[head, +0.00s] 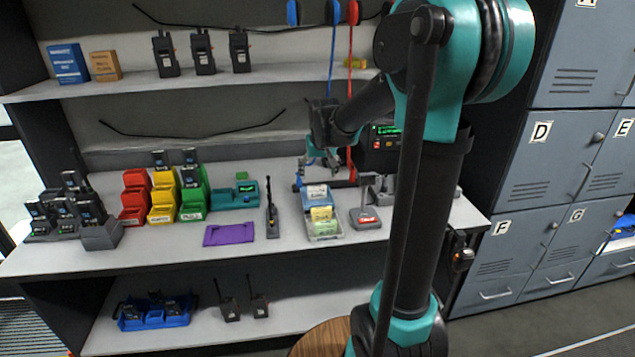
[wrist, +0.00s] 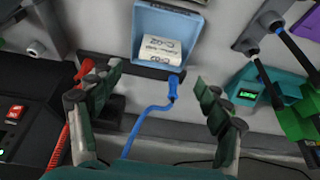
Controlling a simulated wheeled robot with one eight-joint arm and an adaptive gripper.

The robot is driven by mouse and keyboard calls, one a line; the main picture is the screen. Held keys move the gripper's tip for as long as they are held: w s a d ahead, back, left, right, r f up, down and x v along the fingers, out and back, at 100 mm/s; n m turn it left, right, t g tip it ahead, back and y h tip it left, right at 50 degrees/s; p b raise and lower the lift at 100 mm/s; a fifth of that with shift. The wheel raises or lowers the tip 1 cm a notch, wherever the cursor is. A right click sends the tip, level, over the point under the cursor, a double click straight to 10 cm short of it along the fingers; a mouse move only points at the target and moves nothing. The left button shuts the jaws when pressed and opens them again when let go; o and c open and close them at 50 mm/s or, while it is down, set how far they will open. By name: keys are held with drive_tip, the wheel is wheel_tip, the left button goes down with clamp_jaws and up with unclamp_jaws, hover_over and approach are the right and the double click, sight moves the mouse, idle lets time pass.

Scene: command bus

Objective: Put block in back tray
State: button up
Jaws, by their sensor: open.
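A small green block-like piece (head: 241,174) is at the back of the counter, behind a teal device; I cannot tell if it is the task's block. The blue back tray (head: 316,188) stands at the rear of a row of trays and holds white cards. It also shows at the top of the wrist view (wrist: 168,50), with a white lettered piece inside. My gripper (head: 322,163) is over the rear of the counter, behind the trays. In the wrist view my gripper (wrist: 155,78) is open, its fingers wide apart. A blue cable plug (wrist: 174,84) shows between them, not visibly touched.
Yellow (head: 321,213) and green-carded (head: 325,229) trays stand in front of the blue one. The teal device (head: 234,196), an upright radio (head: 270,212) and coloured bins (head: 163,196) are to the left. A grey stand (head: 365,216) is close right. A purple plate (head: 229,234) lies in front.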

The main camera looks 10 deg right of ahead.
drive_tip(key=s+d+f, duration=0.1)
drive_tip(key=s+f, duration=0.3)
drive_tip(key=s, duration=0.5)
drive_tip(key=s+d+f, duration=0.1)
drive_tip(key=s+f, duration=0.3)
drive_tip(key=s, duration=0.5)
drive_tip(key=s+d+f, duration=0.2)
drive_tip(key=s+f, duration=0.2)
drive_tip(key=s, duration=0.5)
drive_tip(key=shift+s, duration=0.2)
